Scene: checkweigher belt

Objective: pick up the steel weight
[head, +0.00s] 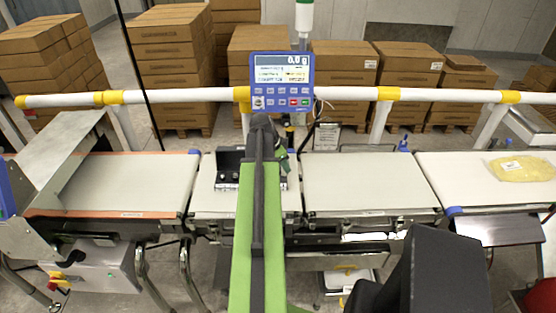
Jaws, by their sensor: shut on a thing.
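A black case (230,158) with its lid raised sits on the second belt section, left of my arm. Small dark and silver pieces (222,177) show in its tray; I cannot tell which of them, if any, is the steel weight. My green arm reaches forward over the belt and covers part of the case. My gripper (281,166) is at the right end of the case, low over the belt. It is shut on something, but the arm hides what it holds. I cannot tell whether the held thing is clear of the case.
A blue weighing display (281,82) stands behind the belt, in line with my arm. A white and yellow rail (360,93) runs along the back. The belt section to the right (365,185) is clear. A yellow bag (523,168) lies on the far right belt.

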